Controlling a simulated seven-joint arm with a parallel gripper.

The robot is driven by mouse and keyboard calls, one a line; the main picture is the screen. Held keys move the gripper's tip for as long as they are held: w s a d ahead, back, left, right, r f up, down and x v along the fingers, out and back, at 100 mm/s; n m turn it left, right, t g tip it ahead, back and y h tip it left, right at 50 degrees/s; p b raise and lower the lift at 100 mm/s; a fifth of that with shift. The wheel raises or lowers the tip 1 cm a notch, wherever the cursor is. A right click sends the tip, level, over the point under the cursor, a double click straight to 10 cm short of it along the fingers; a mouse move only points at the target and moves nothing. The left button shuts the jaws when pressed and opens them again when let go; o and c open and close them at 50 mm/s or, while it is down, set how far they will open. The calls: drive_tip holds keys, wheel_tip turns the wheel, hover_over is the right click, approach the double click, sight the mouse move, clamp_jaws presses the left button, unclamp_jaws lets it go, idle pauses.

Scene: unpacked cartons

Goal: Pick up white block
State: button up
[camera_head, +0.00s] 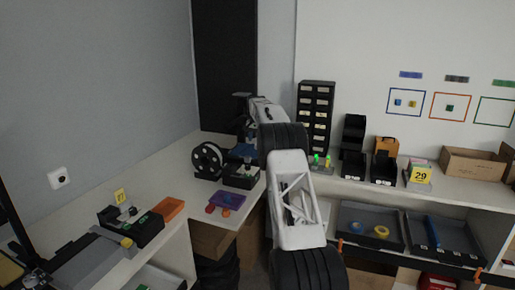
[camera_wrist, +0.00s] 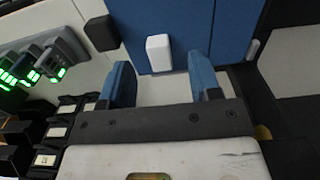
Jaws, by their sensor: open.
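The white block (camera_wrist: 158,53) is a small rounded block on a blue surface (camera_wrist: 180,20), in the upper middle of the wrist view. In the head view my arm reaches to the back corner of the bench, and I cannot make out the white block there.
A black block (camera_wrist: 102,33) lies left of the white block. Devices with green lights (camera_wrist: 40,65) and black bins (camera_wrist: 65,107) stand at the left of the wrist view. In the head view, a black spool (camera_head: 208,160) and a drawer cabinet (camera_head: 316,115) flank my arm.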

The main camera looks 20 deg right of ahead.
drive_tip(key=shift+d+f, duration=0.1)
drive_tip(key=shift+f, duration=1.9)
drive_tip(key=shift+c, duration=0.4)
drive_tip(key=c, duration=0.9)
drive_tip(key=shift+r, duration=0.1)
drive_tip(key=shift+s+r, duration=0.1)
drive_tip(key=shift+r, duration=1.6)
drive_tip(key=s+a, duration=0.2)
drive_tip(key=s, duration=0.5)
drive_tip(key=s+a+r, duration=0.1)
drive_tip(key=s+a, duration=0.1)
drive_tip(key=s, duration=0.6)
drive_tip(key=shift+a+r, duration=0.2)
drive_tip(key=shift+a, duration=0.2)
drive_tip(key=shift+a, duration=0.1)
